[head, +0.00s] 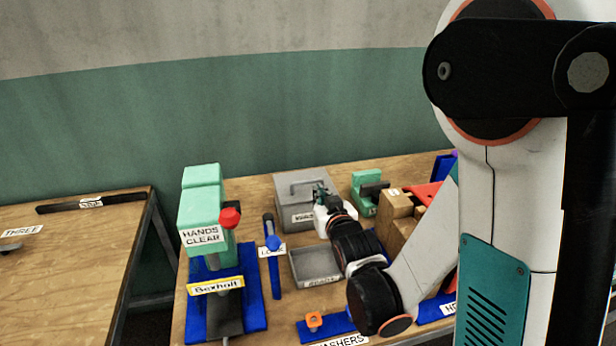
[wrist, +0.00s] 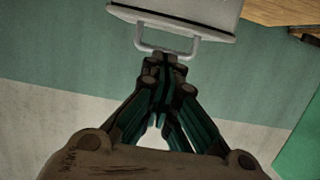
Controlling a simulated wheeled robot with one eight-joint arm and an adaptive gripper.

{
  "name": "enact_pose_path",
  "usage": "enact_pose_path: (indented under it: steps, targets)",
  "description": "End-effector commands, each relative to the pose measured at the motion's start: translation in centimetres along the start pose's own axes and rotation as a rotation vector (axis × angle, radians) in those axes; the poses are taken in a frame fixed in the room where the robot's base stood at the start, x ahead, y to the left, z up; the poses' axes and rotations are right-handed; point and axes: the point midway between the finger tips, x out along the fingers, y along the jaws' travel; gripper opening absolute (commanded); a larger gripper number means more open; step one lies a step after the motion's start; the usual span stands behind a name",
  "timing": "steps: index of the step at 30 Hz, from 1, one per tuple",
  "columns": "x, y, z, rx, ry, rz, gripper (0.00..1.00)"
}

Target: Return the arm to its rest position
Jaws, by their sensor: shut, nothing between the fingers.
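My arm reaches from the right of the head view over the wooden bench. My gripper (head: 320,191) is above the bench, in front of the grey box with a handle. In the wrist view my gripper (wrist: 162,75) has its dark fingers together, with nothing between them. The grey box (wrist: 190,12) and its handle show just beyond the fingertips in the wrist view. I cannot tell how far the fingertips are from the handle.
A green press (head: 200,215) with a red knob stands on a blue base at the bench's left. A grey tray (head: 315,268) lies below my gripper. Brown boxes (head: 396,205) and a small green device (head: 366,195) stand to the right. A separate table (head: 70,260) is at the left.

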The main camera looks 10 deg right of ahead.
Motion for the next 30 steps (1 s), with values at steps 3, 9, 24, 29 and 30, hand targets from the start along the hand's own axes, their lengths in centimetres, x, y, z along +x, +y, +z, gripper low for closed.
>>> enact_pose_path:
  steps: [3,9,24,29,30]
  targets:
    - [-0.6,0.1,-0.3,0.000,-0.023,0.002,0.00]
    - [-2.7,0.4,-1.4,0.000,-0.125,0.011,0.00]
    - [-12.6,1.0,-2.2,0.001,-0.424,0.019,0.00]
    - [-16.7,1.1,-1.7,0.000,-0.519,0.016,0.00]
    - [-17.8,1.1,-1.5,0.000,-0.544,0.015,0.00]
